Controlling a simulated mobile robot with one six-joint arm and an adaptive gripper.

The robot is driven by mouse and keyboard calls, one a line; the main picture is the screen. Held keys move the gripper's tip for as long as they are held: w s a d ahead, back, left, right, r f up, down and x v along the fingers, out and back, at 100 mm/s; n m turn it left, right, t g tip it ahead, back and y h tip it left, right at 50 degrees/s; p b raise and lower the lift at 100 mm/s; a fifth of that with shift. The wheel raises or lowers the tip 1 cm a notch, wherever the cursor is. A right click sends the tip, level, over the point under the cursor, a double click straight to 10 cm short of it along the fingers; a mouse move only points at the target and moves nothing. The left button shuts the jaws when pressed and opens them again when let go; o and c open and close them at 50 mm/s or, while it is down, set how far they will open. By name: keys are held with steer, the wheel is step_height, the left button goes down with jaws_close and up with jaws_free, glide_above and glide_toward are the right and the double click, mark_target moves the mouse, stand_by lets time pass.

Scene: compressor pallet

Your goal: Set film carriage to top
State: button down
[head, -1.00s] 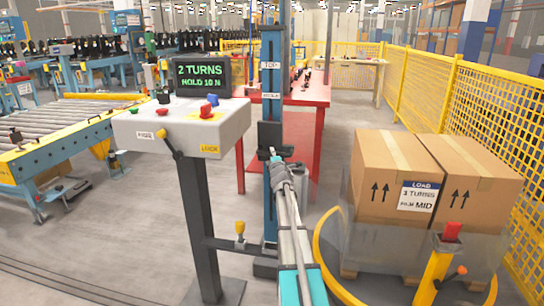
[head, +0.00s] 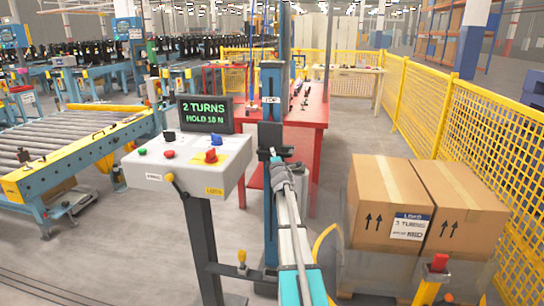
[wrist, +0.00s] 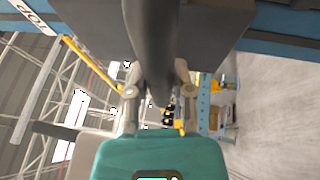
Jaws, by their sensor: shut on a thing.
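The film carriage (head: 270,136) is a dark block on the upright blue mast (head: 270,82), just below a white TOP label (head: 271,100). My gripper (head: 277,158) is at the front of the carriage, with my arm reaching up to it from below. In the wrist view my gripper (wrist: 158,92) has a finger on each side of a dark round handle (wrist: 152,50) and is shut on it. The handle runs up to the dark carriage body (wrist: 215,30). The TOP label also shows in the wrist view (wrist: 33,15). The grip is partly hidden in the head view.
A control box (head: 190,160) with buttons, a lever and a screen (head: 206,115) stands left of the mast. Wrapped cartons (head: 385,200) stand to the right, with a yellow-and-red post (head: 433,280) in front. A red table (head: 300,120) is behind; yellow fencing (head: 480,120) lines the right.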

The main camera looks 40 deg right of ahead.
mark_target(273, 144)
steer(key=shift+d+r+p, duration=0.1)
steer(key=shift+r+p, duration=1.7)
steer(key=shift+r, duration=0.6)
steer(key=shift+c, duration=2.4)
jaws_free()
steer(key=shift+f, duration=0.1)
